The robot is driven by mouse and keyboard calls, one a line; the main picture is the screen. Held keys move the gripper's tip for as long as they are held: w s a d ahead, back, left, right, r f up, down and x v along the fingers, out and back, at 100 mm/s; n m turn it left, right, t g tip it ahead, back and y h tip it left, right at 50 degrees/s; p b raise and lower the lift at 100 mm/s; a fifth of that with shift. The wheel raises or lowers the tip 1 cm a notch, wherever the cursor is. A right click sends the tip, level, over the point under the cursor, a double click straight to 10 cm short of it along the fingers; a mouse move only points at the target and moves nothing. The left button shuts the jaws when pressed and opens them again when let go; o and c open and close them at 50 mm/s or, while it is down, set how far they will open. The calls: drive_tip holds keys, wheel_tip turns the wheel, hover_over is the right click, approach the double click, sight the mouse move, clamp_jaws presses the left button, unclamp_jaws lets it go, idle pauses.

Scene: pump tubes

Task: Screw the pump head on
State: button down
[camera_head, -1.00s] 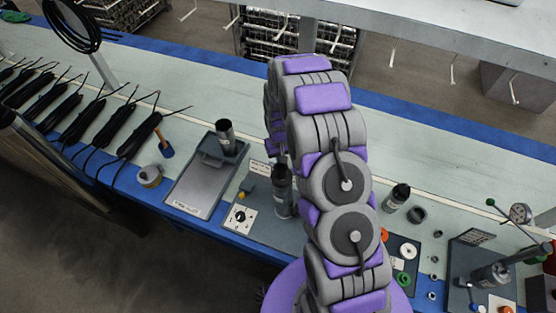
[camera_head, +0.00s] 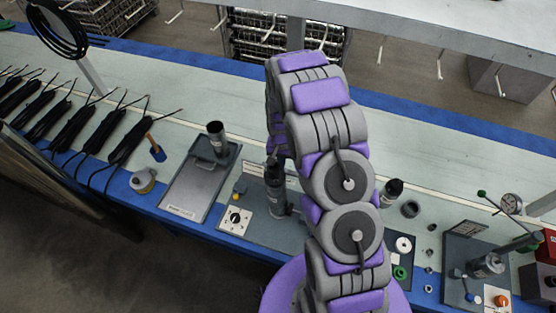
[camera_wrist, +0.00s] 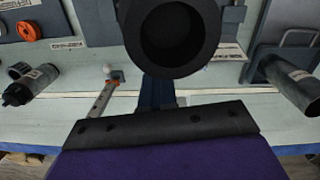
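My gripper is hidden behind my arm in the head view.
A grey tray (camera_head: 186,205) with an upright tube (camera_head: 217,138) lies to the left. Another dark bottle (camera_head: 393,189) and a ring (camera_head: 410,209) are right of my arm. A gauge fixture (camera_head: 490,262) stands far right. Several black cables lie far left.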

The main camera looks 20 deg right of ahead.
drive_tip(key=shift+d+m, duration=0.15)
drive_tip(key=shift+m, duration=0.15)
drive_tip(key=m, duration=0.1)
drive_tip(key=s+d+m, duration=0.1)
drive_tip(key=m, duration=0.1)
drive_tip(key=shift+s+r, duration=0.1)
drive_tip(key=shift+s, duration=0.1)
drive_tip(key=c, duration=1.8)
unclamp_jaws()
drive_tip(key=shift+o, duration=0.5)
drive_tip(key=shift+a, duration=0.1)
